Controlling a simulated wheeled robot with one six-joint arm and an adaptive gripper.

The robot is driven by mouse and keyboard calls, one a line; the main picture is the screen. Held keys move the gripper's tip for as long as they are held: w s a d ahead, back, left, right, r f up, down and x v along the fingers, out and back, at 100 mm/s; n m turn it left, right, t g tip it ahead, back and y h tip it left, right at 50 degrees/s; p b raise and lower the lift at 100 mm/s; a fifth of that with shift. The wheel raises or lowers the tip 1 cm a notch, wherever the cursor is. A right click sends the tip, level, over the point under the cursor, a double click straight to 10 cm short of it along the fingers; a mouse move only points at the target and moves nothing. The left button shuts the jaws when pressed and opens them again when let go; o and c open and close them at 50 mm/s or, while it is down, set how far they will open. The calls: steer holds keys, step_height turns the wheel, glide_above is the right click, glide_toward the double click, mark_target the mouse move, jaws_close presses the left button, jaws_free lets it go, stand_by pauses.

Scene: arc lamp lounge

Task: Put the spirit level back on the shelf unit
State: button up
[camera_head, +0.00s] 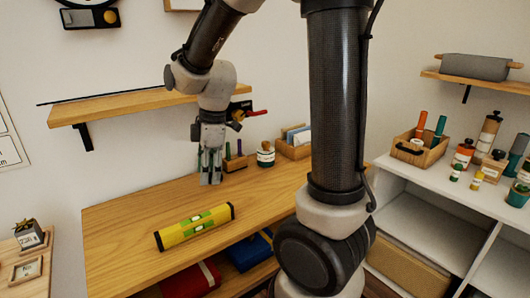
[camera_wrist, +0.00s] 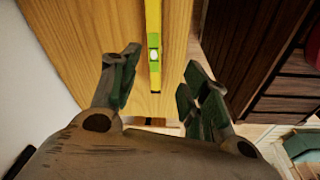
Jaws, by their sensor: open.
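The spirit level (camera_head: 180,234) is a yellow bar with green vial windows. It lies on the wooden worktop (camera_head: 125,213), near the front edge. In the wrist view the level (camera_wrist: 153,22) runs upright from the top edge, in line with the gap between my fingers. My gripper (camera_head: 210,178) is open and empty, pointing down above the worktop, behind the level and apart from it. Its fingers show in the wrist view (camera_wrist: 160,82). A white shelf unit (camera_head: 400,178) with open compartments stands at the right; my arm hides part of its left side.
A wooden wall shelf (camera_head: 130,104) hangs behind my arm. A jar (camera_head: 265,155) and a wooden box (camera_head: 296,145) stand at the worktop's back. Several jars, bottles and a wooden caddy (camera_head: 419,151) crowd the white unit's top. A box (camera_head: 405,265) fills a lower compartment.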

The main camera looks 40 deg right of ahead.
steer(key=s+d+r+m+t, duration=0.1)
steer(key=s+d+r+m, duration=0.4)
steer(key=s+m, duration=0.2)
steer(key=s+d+r+m+t+h, duration=0.1)
steer(key=s+d+r+m+t, duration=0.1)
steer(key=s+d+r+m, duration=0.3)
steer(key=shift+s+r+m+h, duration=0.25)
steer(key=shift+s+m, duration=1.05)
steer(key=shift+s, duration=0.95)
